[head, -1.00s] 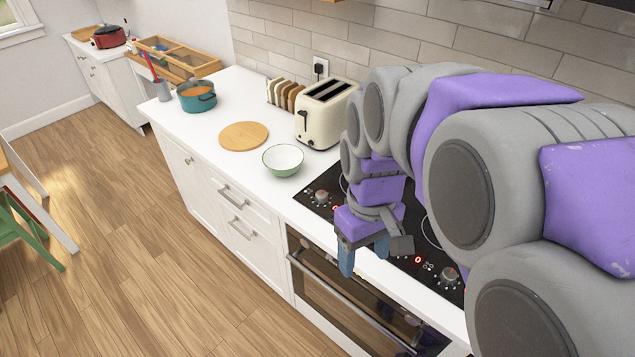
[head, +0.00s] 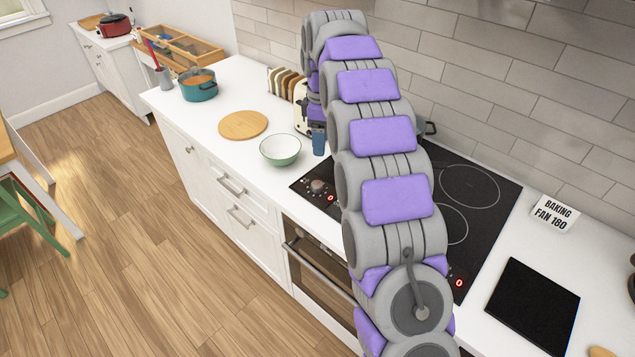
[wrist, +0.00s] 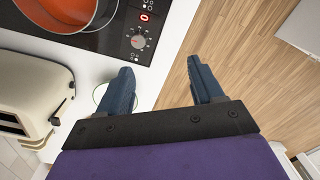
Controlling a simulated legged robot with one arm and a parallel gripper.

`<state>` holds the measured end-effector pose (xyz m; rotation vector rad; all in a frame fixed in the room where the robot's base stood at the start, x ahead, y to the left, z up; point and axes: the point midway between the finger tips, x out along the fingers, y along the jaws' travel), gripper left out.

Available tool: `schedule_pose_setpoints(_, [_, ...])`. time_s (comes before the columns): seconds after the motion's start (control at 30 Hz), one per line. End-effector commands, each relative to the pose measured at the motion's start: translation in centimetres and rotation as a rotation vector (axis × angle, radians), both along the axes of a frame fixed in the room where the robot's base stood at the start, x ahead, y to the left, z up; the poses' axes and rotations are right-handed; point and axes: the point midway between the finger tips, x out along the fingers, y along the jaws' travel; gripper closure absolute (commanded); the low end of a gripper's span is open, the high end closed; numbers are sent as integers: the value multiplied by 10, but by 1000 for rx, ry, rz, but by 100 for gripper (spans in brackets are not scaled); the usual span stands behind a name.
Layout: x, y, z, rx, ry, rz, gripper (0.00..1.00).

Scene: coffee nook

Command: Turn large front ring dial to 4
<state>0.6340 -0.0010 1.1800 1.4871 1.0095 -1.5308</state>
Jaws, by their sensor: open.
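The black cooktop (head: 470,165) is set in the white counter, partly hidden by my arm. A silver dial (head: 317,186) sits at its front left corner beside a red 0. The same dial (wrist: 137,41) and red 0 show in the wrist view. Another red 0 (head: 459,283) glows at the right front; the dials near it are hidden by my arm. Which dial serves the large front ring I cannot tell. My gripper (wrist: 163,85) is open and empty, apart from the dial, its two blue fingers spread.
A white bowl (head: 280,150) and a cream toaster (head: 301,115) stand close to my gripper. A pot with an orange inside (wrist: 75,12) is on the cooktop. A round board (head: 243,125), teal pot (head: 197,85), sign (head: 556,213) and black square (head: 533,305) lie along the counter.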

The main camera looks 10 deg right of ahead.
Motion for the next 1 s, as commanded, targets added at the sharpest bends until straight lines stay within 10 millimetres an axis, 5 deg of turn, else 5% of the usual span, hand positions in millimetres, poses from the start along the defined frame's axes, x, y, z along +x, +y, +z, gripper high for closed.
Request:
schedule_pose_setpoints(0.1, [29, 0, -17, 1, -16, 93, 34])
schedule_pose_setpoints(0.33, [58, -1, -40, 2, -26, 221, 34])
schedule_pose_setpoints(0.67, [64, -1, -56, 2, -31, 254, 34])
schedule_pose_setpoints(1.0, [62, -2, -115, 2, -26, 252, 34])
